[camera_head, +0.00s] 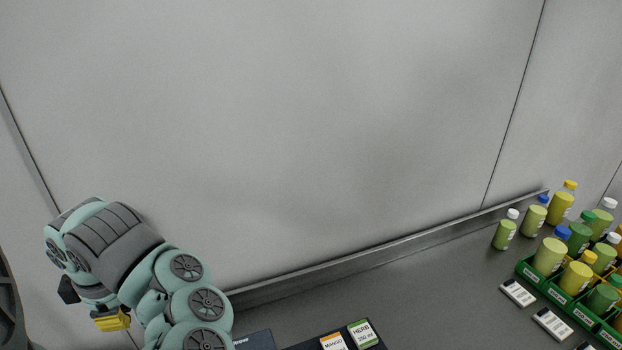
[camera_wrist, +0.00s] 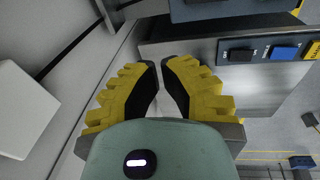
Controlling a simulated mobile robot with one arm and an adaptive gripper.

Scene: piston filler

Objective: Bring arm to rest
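My arm (camera_head: 187,285) is folded at the lower left of the head view, in front of the grey wall. My gripper (camera_head: 112,322) shows there as a small yellow end pointing down, partly cut off from clear sight by my wrist. In the wrist view, my gripper (camera_wrist: 160,80) has two yellow fingers with black pads. Their tips come together with only a thin gap, and nothing is held between them. The gripper appears shut and empty.
A grey counter (camera_head: 420,285) runs along the wall (camera_head: 300,130). Bottles (camera_head: 505,232) and a green crate (camera_head: 562,297) stand at right. Label cards (camera_head: 362,334) lie at the bottom. The wrist view shows a panel with coloured buttons (camera_wrist: 285,53) and a white box (camera_wrist: 25,110).

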